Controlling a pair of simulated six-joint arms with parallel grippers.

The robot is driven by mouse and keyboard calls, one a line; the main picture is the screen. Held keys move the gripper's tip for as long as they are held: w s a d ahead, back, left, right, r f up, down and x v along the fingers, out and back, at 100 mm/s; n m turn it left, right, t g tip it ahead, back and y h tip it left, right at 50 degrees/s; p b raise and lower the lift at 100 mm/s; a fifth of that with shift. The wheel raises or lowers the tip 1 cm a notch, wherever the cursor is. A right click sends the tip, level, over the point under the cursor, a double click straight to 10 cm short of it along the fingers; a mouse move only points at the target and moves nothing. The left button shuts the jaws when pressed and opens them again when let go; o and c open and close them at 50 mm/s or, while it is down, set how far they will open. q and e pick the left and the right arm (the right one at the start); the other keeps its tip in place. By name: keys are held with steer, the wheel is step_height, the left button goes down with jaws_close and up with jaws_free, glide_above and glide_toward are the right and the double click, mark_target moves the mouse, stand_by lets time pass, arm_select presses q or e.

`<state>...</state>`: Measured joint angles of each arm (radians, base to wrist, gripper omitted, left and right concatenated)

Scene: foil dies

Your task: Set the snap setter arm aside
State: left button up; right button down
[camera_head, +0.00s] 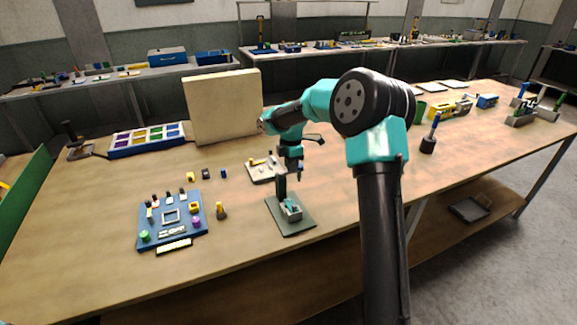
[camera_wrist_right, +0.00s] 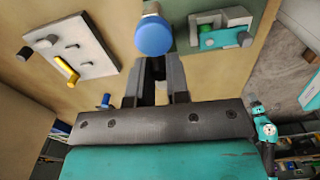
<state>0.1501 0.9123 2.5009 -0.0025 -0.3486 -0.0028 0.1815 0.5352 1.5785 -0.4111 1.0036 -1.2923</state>
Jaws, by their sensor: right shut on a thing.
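My right gripper (camera_head: 294,158) reaches in over the middle of the bench, above the snap setter. It also shows in the wrist view (camera_wrist_right: 155,72), its fingers close together on the snap setter arm, which shows a round blue end (camera_wrist_right: 153,37) and a metal shaft. In the head view the blue end (camera_head: 300,166) is small beside the fingers. The snap setter base (camera_head: 291,211), with a dark upright and a teal part, stands on a green mat (camera_head: 292,229). Whether the arm touches the upright is unclear. My left gripper is not in view.
A pale tray (camera_head: 258,176) of small parts lies left of the setter. A blue tool board (camera_head: 152,231) is at the front left. A beige panel (camera_head: 222,105) stands behind. A dark holder with a blue-handled tool (camera_head: 429,146) is right. Bare bench lies around the mat.

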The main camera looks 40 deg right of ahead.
steer(key=shift+d+f+n, duration=0.1)
steer(key=shift+d+n, duration=0.15)
steer(key=shift+n, duration=0.05)
steer(key=c, duration=1.1)
jaws_free()
steer(key=shift+w, duration=0.1)
steer(key=shift+a+r, duration=0.1)
steer(key=shift+r, duration=0.55)
step_height(320, 180, up, 16)
